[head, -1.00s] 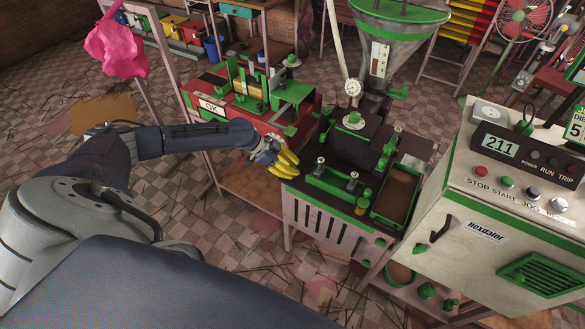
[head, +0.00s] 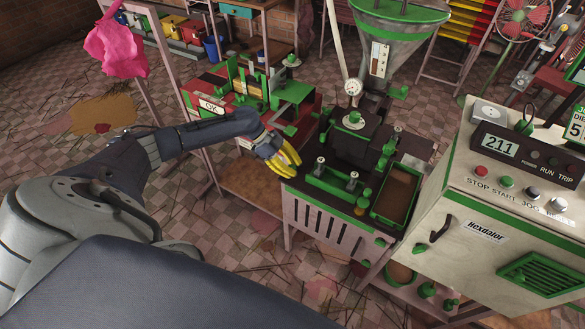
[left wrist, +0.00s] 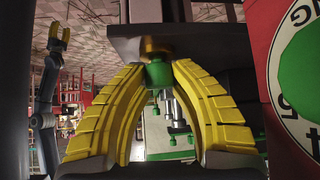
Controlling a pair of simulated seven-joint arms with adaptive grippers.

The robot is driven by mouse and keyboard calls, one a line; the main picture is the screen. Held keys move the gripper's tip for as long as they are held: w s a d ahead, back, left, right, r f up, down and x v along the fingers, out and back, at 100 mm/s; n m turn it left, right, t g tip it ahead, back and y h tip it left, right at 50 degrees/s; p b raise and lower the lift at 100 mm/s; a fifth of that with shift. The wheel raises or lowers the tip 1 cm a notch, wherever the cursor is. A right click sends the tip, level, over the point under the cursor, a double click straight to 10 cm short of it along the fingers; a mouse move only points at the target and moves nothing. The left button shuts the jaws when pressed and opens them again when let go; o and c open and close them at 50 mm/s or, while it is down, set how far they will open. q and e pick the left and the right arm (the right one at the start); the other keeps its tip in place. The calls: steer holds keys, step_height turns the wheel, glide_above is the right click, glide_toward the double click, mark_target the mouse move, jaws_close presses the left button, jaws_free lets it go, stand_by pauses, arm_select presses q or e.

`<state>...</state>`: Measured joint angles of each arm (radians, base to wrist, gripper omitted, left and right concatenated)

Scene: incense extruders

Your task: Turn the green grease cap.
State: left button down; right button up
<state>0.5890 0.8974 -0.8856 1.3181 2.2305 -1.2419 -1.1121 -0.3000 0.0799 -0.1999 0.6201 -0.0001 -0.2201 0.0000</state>
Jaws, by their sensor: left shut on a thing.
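The green grease cap (left wrist: 158,75) sits under a brass collar below a dark block in the left wrist view. My left gripper (left wrist: 163,68) has its two yellow fingers closed on the cap, one on each side. In the head view my left gripper (head: 292,158) is at the left edge of the dark extruder bed (head: 310,185), and the cap is hidden behind the fingers. A distant yellow-fingered gripper, probably my right one (left wrist: 59,36), shows small in the left wrist view; its opening is unclear.
A red press with an OK sign (head: 211,107) stands just behind my left gripper. A gauge (head: 353,87) and hopper (head: 390,40) rise over the extruder. A cream control cabinet (head: 485,232) stands at the right.

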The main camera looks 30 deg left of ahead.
arm_select(q)
steer(key=shift+s+f, duration=0.1)
steer(key=c, duration=1.1)
jaws_free()
steer(key=v, duration=1.2)
